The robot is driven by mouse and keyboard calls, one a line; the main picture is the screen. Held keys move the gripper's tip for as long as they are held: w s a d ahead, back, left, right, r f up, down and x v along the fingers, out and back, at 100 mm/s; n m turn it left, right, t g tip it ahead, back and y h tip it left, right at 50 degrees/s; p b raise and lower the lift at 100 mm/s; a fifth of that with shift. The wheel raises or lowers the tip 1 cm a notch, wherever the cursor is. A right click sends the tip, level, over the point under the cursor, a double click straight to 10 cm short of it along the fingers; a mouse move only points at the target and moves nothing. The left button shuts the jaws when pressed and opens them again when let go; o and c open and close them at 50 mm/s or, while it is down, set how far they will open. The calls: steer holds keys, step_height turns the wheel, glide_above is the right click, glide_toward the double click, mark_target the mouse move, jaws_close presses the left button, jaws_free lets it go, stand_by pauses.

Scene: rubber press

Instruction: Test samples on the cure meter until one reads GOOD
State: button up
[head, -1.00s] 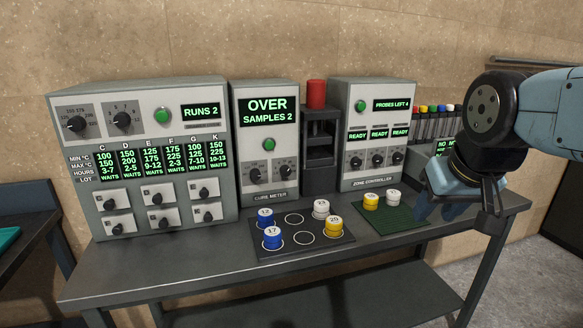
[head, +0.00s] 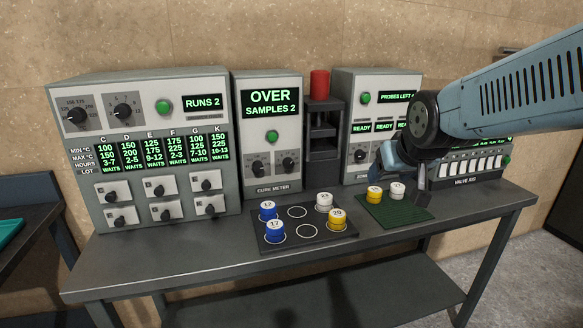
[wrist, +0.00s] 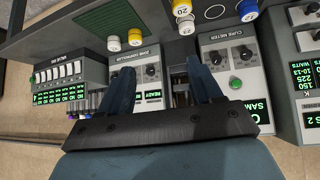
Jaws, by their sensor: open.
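The cure meter (head: 268,140) reads OVER and SAMPLES 2, with a green button and two knobs. In front of it a dark tray (head: 297,246) with white rings holds a blue sample 12 (head: 268,210), a blue sample 17 (head: 275,231), a white-topped sample (head: 323,202) and a yellow sample 20 (head: 337,219). A yellow (head: 374,194) and a white sample (head: 397,190) sit on the green mat (head: 384,212). My gripper (wrist: 164,82) is open and empty, above the bench near the zone controller; its fingers are apart in the wrist view.
The left machine (head: 150,150) reads RUNS 2. A dark press with a red top (head: 319,84) stands between the cure meter and the zone controller (head: 354,98). The valve rig (head: 472,163) is at the right. Two tray rings are bare, and the bench front is clear.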

steer(key=w+a+f+n+t+y, duration=0.1)
steer(key=w+a+f, duration=0.1)
steer(key=w, duration=0.3)
steer(key=w+a+f+t, duration=0.1)
steer(key=w+a+f, duration=0.15)
steer(key=w, duration=0.25)
steer(key=n+t+y, duration=0.2)
steer(key=t+y, duration=0.2)
steer(key=t, duration=0.3)
glide_toward(290, 165)
steer(key=x, duration=0.9)
steer(key=c, duration=1)
